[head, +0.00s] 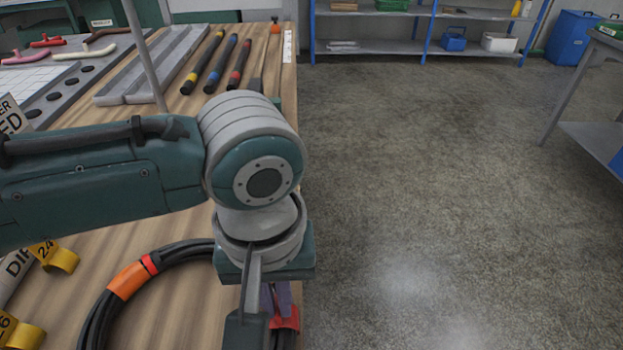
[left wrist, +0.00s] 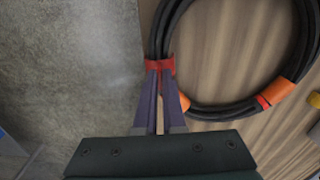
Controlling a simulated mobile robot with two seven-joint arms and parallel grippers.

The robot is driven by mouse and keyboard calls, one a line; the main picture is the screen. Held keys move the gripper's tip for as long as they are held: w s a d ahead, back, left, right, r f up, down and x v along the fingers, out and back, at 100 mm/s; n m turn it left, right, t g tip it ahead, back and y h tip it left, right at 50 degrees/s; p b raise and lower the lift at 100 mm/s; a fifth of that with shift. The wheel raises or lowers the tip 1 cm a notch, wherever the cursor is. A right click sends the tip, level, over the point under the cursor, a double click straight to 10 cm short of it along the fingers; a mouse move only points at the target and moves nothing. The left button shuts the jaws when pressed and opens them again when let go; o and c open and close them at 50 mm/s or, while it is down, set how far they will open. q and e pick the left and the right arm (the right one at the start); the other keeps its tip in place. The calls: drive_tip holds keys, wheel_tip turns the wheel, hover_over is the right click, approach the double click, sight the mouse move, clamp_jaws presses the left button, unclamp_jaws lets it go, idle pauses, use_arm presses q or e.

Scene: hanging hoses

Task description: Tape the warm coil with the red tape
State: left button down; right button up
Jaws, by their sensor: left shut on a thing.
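A coil of black hose (head: 180,252) lies on the wooden table near its right edge. It carries an orange band (head: 127,281) with a narrow red band beside it; both also show in the left wrist view, at the coil's lower right. My left gripper (left wrist: 160,76) points down at the coil's edge, fingers close together on a red tape piece (left wrist: 159,65). The red tape lies across the hose strands there; whether it goes fully around them I cannot tell. In the head view my wrist covers much of the coil and the red piece (head: 287,318) shows only partly. My right gripper is not in view.
Several black rods with coloured bands (head: 205,62) and grey channelled trays (head: 150,70) lie farther back on the table (head: 180,300). Yellow numbered tags (head: 58,258) lie at left. A thin upright post (head: 145,55) stands behind my arm. The floor at right is clear.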

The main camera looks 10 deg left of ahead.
use_arm(q)
drive_tip(key=shift+f, duration=0.45)
drive_tip(key=c, duration=0.9)
unclamp_jaws()
